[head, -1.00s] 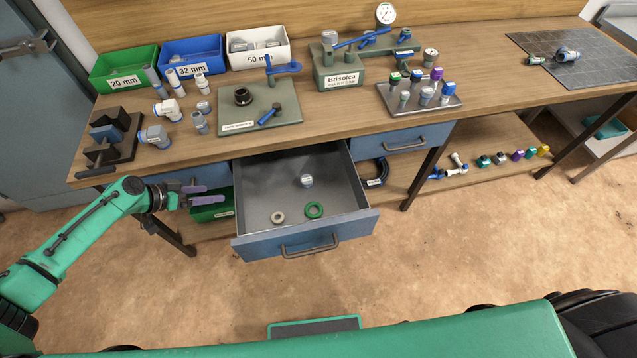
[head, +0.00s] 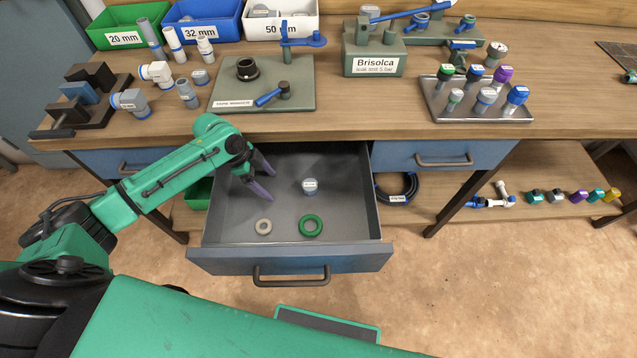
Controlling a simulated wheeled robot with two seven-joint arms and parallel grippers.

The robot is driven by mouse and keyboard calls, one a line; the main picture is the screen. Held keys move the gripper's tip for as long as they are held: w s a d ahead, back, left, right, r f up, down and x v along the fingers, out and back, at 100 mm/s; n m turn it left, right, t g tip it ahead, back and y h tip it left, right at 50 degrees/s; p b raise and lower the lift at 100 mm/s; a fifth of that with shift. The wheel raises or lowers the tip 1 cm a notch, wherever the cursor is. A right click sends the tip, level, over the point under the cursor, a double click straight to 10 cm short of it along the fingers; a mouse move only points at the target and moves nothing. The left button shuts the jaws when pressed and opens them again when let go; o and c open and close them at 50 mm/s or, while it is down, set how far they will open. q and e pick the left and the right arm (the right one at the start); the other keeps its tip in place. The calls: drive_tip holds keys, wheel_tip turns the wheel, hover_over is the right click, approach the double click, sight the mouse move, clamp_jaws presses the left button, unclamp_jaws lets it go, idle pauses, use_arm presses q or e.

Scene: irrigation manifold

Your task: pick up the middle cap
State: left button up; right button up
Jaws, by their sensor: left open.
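A small grey-blue cap with a white label on top (head: 310,186) sits in the open drawer (head: 345,222), toward its middle. Another low grey-blue cap (head: 200,77) stands on the bench among the fittings at the left. I cannot tell from the picture which one is the middle cap. My left gripper (head: 266,181) is open and empty, its purple fingers pointing down over the left part of the drawer, left of the cap there and apart from it. My right gripper is not in view.
A beige ring (head: 264,226) and a green ring (head: 310,225) lie near the drawer's front. A green plate with a black fitting (head: 247,68) and a metal tray of capped fittings (head: 478,102) stand on the bench above. The drawer's right side is clear.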

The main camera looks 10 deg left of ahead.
sight(309, 185)
use_arm(q)
drive_tip(key=d, duration=0.3)
drive_tip(key=w+d+p, duration=0.1)
drive_tip(key=d, duration=0.3)
drive_tip(key=w+d, duration=0.1)
drive_tip(key=d, duration=0.2)
drive_tip(key=shift+w+d, duration=0.15)
drive_tip(key=shift+d, duration=0.05)
drive_tip(key=shift+d+f, duration=0.15)
drive_tip(key=shift+f, duration=0.2)
clamp_jaws()
